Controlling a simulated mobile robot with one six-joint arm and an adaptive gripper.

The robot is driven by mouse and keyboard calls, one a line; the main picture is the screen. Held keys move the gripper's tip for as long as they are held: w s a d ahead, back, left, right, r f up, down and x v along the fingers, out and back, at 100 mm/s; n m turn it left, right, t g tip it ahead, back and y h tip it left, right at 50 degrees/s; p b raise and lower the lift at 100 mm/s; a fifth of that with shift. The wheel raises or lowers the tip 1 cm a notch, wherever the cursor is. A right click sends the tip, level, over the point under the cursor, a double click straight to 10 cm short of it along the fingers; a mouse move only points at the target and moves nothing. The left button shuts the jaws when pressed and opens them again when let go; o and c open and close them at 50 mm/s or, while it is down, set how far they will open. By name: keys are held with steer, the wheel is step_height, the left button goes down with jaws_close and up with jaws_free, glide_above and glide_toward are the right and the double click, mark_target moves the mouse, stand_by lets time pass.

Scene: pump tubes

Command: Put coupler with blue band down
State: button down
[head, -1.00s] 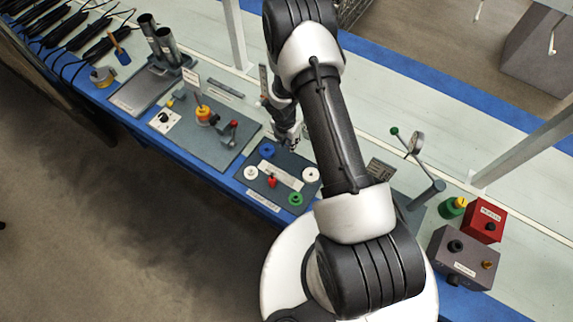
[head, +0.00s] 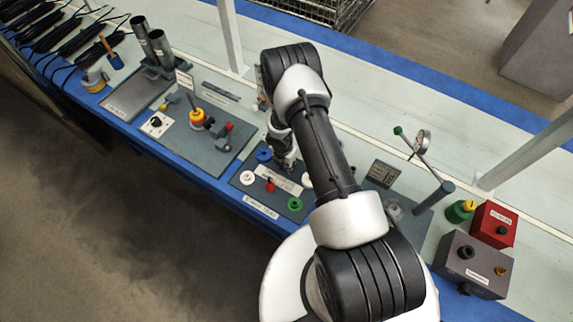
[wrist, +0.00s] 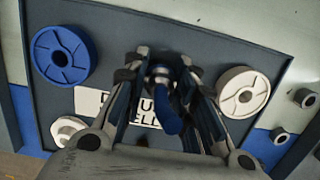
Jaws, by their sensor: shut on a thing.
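My gripper (wrist: 163,75) is shut on the coupler with blue band (wrist: 168,115). In the wrist view a metallic end and a blue part of it show between the fingers; the rest is hidden. In the head view my gripper (head: 286,165) is low over the dark plate (head: 240,183) with the coloured round parts. The head view does not show the coupler clearly. Whether it touches the plate I cannot tell. A label (wrist: 90,101) on the plate lies partly behind the fingers.
On the plate are a blue wheel (wrist: 60,55), a white wheel (wrist: 243,92), a green ring (head: 295,204), a red part (head: 269,186) and another white part (head: 247,177). A lever stand (head: 430,190) stands right of the plate, a fixture board (head: 208,145) left.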

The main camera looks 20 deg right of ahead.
steer(key=shift+f, duration=0.2)
steer(key=c, duration=1.3)
jaws_free()
steer(key=shift+r, duration=0.1)
steer(key=shift+r, duration=0.1)
